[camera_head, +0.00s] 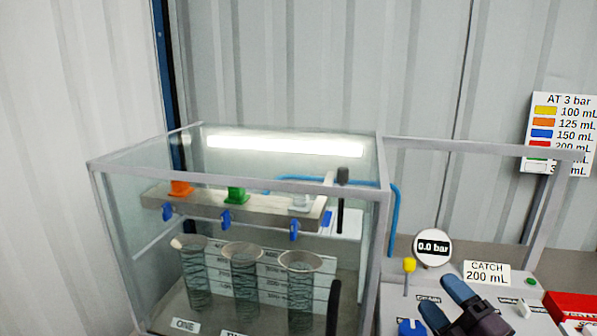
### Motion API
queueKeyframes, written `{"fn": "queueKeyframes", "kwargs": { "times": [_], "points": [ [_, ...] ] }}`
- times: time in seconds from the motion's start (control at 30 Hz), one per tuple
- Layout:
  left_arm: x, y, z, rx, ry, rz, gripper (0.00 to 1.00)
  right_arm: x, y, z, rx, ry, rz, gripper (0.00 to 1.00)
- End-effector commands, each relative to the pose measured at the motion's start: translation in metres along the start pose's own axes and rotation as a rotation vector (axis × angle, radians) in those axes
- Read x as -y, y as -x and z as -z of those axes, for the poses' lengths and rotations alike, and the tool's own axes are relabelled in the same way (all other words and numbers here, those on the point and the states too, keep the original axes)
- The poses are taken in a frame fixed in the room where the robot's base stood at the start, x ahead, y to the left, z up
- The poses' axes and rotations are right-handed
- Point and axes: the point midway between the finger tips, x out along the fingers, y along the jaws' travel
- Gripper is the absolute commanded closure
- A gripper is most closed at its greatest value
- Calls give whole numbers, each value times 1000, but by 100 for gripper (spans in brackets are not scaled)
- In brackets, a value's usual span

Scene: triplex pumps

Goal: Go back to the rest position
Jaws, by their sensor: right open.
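My right gripper (447,303) is at the bottom right, with its dark wrist and two blue-grey fingers over the control panel. The fingers are spread apart with nothing seen between them. They cover part of the panel and its labels. My left gripper does not show.
A glass case (240,185) holds three measuring cylinders under a bar (235,207) with orange, green and pale nozzles. Right of it, the panel carries a gauge (432,247) reading 0.0 bar, a yellow knob (409,266) and a "CATCH 200 mL" sign (487,273). A frame rail (480,148) crosses behind.

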Motion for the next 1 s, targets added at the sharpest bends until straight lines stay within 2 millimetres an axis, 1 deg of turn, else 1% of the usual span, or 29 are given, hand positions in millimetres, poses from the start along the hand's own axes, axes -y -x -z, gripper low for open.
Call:
{"fn": "queueKeyframes", "kwargs": {
  "times": [0.03,0.13,0.2,0.27,0.3,0.37,0.43,0.53,0.6,0.7,0.8,1.0],
  "points": [
    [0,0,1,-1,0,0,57,3,10,-7,95,-77,-9,34],
    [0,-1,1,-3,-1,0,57,13,33,-25,298,-229,-10,34],
    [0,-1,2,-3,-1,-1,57,23,52,-35,439,-330,4,34],
    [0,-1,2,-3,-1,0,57,34,71,-42,560,-416,26,34],
    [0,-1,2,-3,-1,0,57,42,84,-46,639,-472,44,34],
    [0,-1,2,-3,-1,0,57,55,105,-49,757,-553,79,34],
    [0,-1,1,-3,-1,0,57,71,131,-49,890,-648,130,34],
    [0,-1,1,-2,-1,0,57,94,170,-41,1074,-778,220,34],
    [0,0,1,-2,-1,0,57,107,195,-32,1186,-859,289,34],
    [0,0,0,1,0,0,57,120,222,-17,1300,-946,374,34],
    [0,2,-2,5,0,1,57,129,242,-4,1382,-1010,448,34],
    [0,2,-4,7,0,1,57,139,273,22,1500,-1109,572,34]
  ]
}}
